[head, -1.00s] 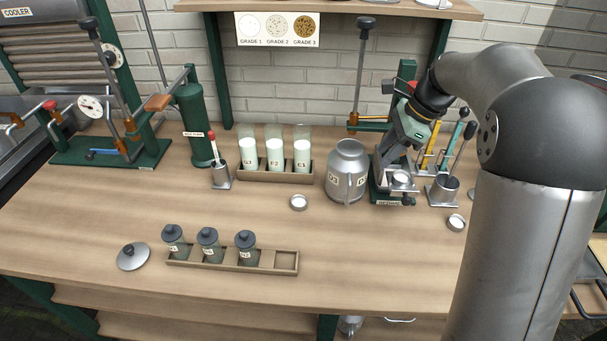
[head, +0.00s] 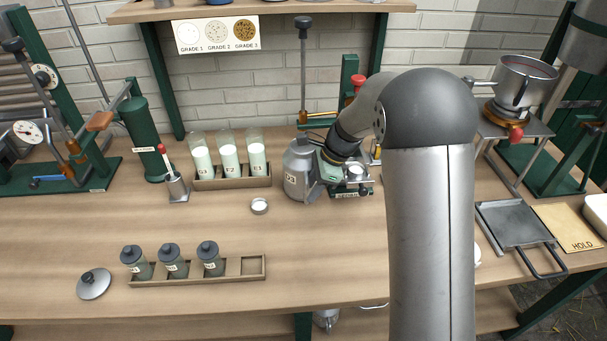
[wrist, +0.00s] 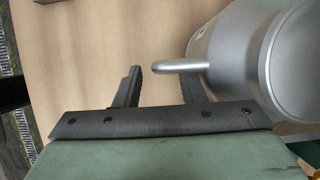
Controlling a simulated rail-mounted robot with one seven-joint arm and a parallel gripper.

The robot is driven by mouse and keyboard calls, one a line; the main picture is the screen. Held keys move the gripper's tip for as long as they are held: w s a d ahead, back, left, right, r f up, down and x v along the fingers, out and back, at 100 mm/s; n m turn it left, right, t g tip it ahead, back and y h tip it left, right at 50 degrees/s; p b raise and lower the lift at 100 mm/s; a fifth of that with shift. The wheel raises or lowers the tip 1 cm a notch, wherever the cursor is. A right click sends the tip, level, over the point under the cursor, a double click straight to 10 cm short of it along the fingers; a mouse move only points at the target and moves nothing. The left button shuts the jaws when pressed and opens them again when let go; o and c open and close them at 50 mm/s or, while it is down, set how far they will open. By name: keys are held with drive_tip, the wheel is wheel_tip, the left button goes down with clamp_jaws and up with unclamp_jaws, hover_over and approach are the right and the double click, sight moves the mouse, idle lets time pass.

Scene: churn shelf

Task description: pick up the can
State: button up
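The can (head: 297,172) is a silver metal churn with a narrow neck and a label, standing upright on the wooden bench. In the wrist view the can's body (wrist: 238,55) fills the upper right, and its handle (wrist: 180,67) sticks out to the left. My gripper (head: 322,178) is beside the can's right side, its fingers mostly hidden in the head view. In the wrist view my gripper (wrist: 161,78) is open, with a gap between its two dark fingers. The handle lies across this gap near the fingertips; I cannot tell whether they touch.
A green-based device (head: 352,188) stands close to the right of the can. A wooden rack of lidded jars (head: 195,272) is nearer. The bench between is clear.

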drive_tip(key=shift+x, duration=1.25)
clamp_jaws()
drive_tip(key=shift+s, duration=0.1)
idle(0.5)
